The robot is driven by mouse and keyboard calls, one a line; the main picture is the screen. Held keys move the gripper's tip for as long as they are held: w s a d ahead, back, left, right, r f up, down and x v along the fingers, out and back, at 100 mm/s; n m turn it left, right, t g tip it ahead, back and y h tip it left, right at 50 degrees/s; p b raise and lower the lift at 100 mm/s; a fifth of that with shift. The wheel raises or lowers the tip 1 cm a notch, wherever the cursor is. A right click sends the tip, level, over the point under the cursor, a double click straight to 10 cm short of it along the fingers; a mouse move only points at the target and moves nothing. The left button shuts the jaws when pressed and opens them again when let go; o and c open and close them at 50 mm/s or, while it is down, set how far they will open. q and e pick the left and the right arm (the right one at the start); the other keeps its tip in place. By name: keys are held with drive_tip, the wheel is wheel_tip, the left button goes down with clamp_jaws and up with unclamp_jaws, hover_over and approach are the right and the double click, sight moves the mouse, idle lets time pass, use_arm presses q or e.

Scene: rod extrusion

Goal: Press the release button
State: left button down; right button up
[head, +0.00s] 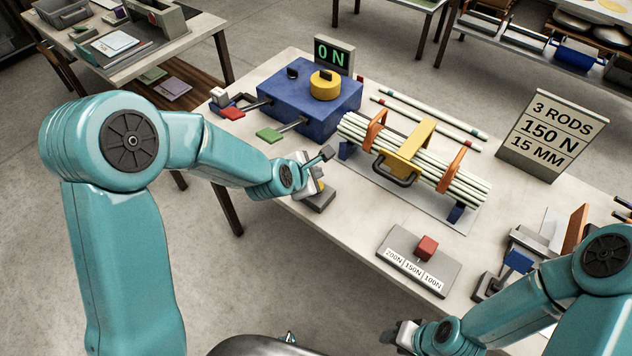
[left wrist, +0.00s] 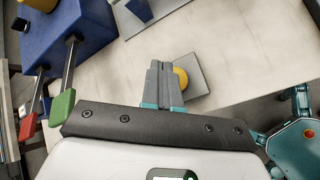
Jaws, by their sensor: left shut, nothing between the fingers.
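The release button appears to be the yellow dome (left wrist: 181,78) on a square grey plate (left wrist: 192,66), seen in the left wrist view. In the head view its grey base (head: 319,202) sits at the table's near edge, with the yellow top mostly hidden by my left gripper. My left gripper (head: 318,184) is shut and empty, over the button's base. In the left wrist view its closed fingers (left wrist: 163,68) cover the dome's left edge; I cannot tell whether they touch it. My right gripper (head: 400,334) is partly in view at the bottom, its fingers unclear.
A blue box (head: 310,106) with a yellow knob, red lever (head: 232,113) and green lever (head: 269,135) stands behind the left gripper. A display (head: 334,54) reads 0 N. Clamped rods (head: 455,187), a red slider block (head: 427,247) and a sign (head: 552,135) stand to the right.

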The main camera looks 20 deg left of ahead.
use_arm(q)
wheel_tip(320, 180, up, 4)
drive_tip(key=shift+f+p, duration=0.2)
drive_tip(key=shift+p, duration=0.7)
drive_tip(key=shift+f, duration=0.1)
drive_tip(key=s+d+f+m+g+h, duration=0.1)
drive_tip(key=s+f+m+g, duration=0.3)
drive_tip(key=s+f+m, duration=0.6)
drive_tip(key=s+d+f+m+g, duration=0.3)
drive_tip(key=s+f+m, duration=0.7)
drive_tip(key=s, duration=0.6)
drive_tip(key=shift+s+d+f+m+g+h, duration=0.15)
drive_tip(key=shift+s+m+g+h, duration=0.2)
drive_tip(key=shift+m+g, duration=0.6)
